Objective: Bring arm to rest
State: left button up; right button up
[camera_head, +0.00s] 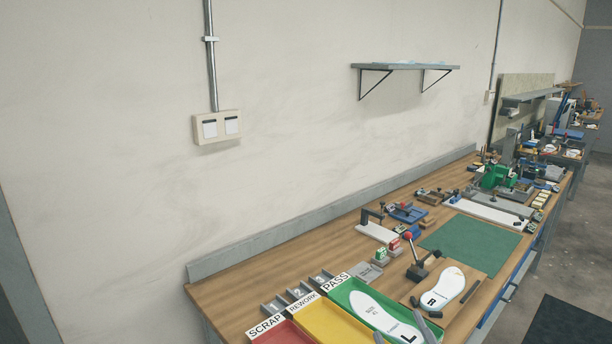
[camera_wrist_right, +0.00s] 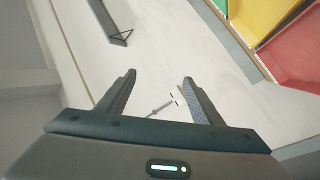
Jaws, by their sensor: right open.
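My right gripper (camera_head: 428,317) shows at the bottom edge of the head view, with only its grey fingertips in the picture. My left gripper is not in view. The insole marked L lies in the green PASS tray (camera_head: 340,292). A white insole marked R (camera_head: 444,288) lies on a wooden board.
The yellow REWORK tray (camera_head: 322,322) and red SCRAP tray (camera_head: 283,333) stand left of the green one. A black lever with a red knob (camera_head: 408,237) rises beside the board. A green mat (camera_head: 470,245) lies bare behind it. A shelf (camera_head: 405,67) hangs on the wall.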

jog(key=s+d+f+m+g+h, duration=0.25)
jog(key=s+f+g, duration=0.2)
jog(key=f, duration=0.45)
jog(key=s+d+f+m+g+h, duration=0.2)
jog(key=s+d+f+m+g, duration=0.15)
jog(key=s+f, duration=0.4)
jog(key=s+a+f+m+g+y, duration=0.1)
jog(key=s+f+g, duration=0.4)
jog(key=s, duration=0.4)
jog(key=s+a+f+g+y, duration=0.1)
jog(key=s+f+g, duration=0.3)
jog(key=s+f, duration=0.7)
jog(key=f, duration=2.7)
jog(key=s+d+f+g, duration=0.1)
jog(key=s+f, duration=0.7)
jog(key=s+d+f+g, duration=0.1)
jog(key=s+d+f, duration=0.1)
jog(key=s+f, duration=0.5)
jog(key=shift+s+d+f+h, duration=0.25)
jog(key=shift+s+f+h, duration=0.15)
jog(key=shift+s, duration=0.85)
